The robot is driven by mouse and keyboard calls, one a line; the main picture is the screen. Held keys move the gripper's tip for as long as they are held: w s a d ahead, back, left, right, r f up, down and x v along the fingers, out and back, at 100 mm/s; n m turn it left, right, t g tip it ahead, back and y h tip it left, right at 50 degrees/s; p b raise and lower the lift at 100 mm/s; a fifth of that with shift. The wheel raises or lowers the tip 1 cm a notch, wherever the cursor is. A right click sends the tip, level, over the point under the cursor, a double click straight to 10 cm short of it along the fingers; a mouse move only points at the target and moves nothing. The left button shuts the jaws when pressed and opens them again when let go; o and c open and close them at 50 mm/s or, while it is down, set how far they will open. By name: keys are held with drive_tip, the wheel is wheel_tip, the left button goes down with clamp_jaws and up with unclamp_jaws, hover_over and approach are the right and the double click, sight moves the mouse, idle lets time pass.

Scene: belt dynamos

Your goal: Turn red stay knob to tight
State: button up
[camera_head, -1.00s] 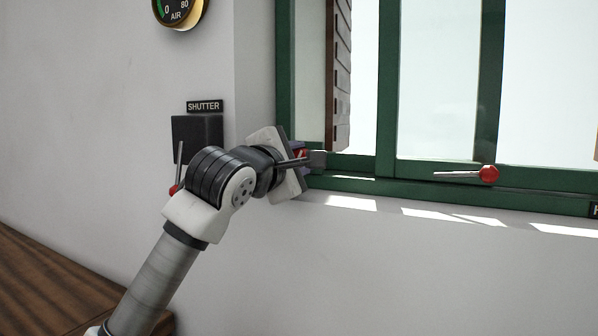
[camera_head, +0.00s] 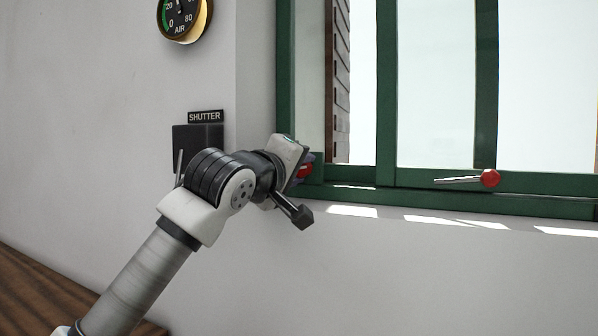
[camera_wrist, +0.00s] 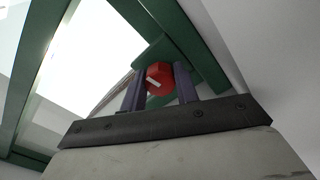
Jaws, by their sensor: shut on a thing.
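The red stay knob (camera_wrist: 158,77) sits on the green window frame in the wrist view, with a pale line marked on its face. My gripper (camera_wrist: 159,84) has its two dark purple-grey fingers on either side of the knob, closed on it. In the head view a bit of the red knob (camera_head: 305,171) shows at the lower left corner of the window, mostly hidden by my gripper (camera_head: 303,166). No tight marking can be read in either view.
A lever with a red ball (camera_head: 489,178) lies along the window's lower rail. A dark box (camera_head: 198,138) labelled SHUTTER is on the wall behind my arm, and an AIR gauge (camera_head: 183,17) is above. The wall below the window is clear.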

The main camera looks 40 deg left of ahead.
drive_tip(key=m, duration=0.4)
drive_tip(key=shift+f, duration=0.1)
drive_tip(key=shift+m, duration=1.8)
drive_tip(key=shift+f, duration=0.1)
drive_tip(key=o, duration=1)
drive_tip(key=shift+s, duration=0.1)
